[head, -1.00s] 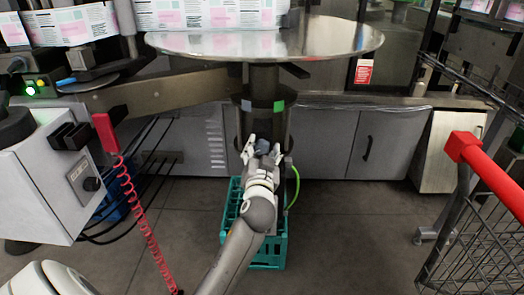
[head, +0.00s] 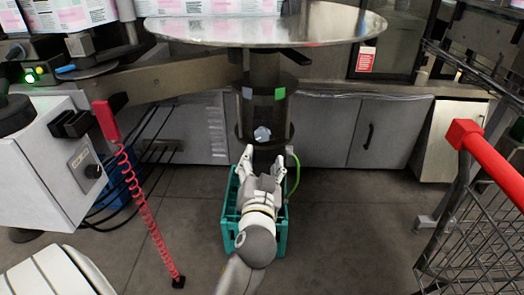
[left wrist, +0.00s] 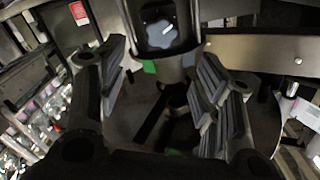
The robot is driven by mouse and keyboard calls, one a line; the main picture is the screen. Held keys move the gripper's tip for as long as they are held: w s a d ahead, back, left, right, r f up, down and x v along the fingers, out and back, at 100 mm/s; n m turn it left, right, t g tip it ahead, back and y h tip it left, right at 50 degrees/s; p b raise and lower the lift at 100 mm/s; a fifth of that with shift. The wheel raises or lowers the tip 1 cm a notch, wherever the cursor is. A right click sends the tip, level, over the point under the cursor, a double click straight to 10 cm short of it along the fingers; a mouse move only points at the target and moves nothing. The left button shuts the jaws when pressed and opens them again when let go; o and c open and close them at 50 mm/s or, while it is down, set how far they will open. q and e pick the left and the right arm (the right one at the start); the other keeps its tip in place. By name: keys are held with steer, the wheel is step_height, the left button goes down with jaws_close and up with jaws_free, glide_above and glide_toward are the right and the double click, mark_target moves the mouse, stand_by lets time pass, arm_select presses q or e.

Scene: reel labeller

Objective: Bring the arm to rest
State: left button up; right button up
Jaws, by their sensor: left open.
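My left gripper (head: 263,160) is open and empty, its fingers pointing away from me towards the dark column under the round metal table. A pale grey-blue lobed knob (head: 262,134) on the column's front is just beyond the fingertips, with a visible gap. In the left wrist view my open fingers (left wrist: 163,80) stand on either side, with the knob (left wrist: 160,36) ahead at the top. My right gripper is in neither view.
A green crate (head: 228,229) stands on the floor beneath my left arm. The round table (head: 300,25) overhangs the column. A red-handled cart (head: 465,135) is at right; a red coiled cable (head: 140,205) hangs at left.

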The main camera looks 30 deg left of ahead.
arm_select(q)
steer(key=shift+v, duration=0.8)
steer(key=s+d+f+m+g+h, duration=0.1)
steer(key=s+d+f+g+h, duration=0.1)
steer(key=f, duration=0.7)
steer(key=s+d+f+m+g+h, duration=0.1)
steer(key=s+d+f+g+h, duration=0.1)
steer(key=f, duration=0.6)
steer(key=s+d+f+m+g+h, duration=0.1)
steer(key=s+f+g+h, duration=0.15)
steer(key=f, duration=0.65)
steer(key=s+d+f+g+h+p, duration=0.35)
steer(key=s+f+g+p, duration=0.5)
steer(key=s+f, duration=1.2)
steer(key=s+a+f+m+p, duration=0.1)
steer(key=s+p, duration=0.9)
steer(key=s, duration=0.4)
steer(key=shift+a+t+y, duration=0.3)
steer(key=shift+a+y, duration=0.1)
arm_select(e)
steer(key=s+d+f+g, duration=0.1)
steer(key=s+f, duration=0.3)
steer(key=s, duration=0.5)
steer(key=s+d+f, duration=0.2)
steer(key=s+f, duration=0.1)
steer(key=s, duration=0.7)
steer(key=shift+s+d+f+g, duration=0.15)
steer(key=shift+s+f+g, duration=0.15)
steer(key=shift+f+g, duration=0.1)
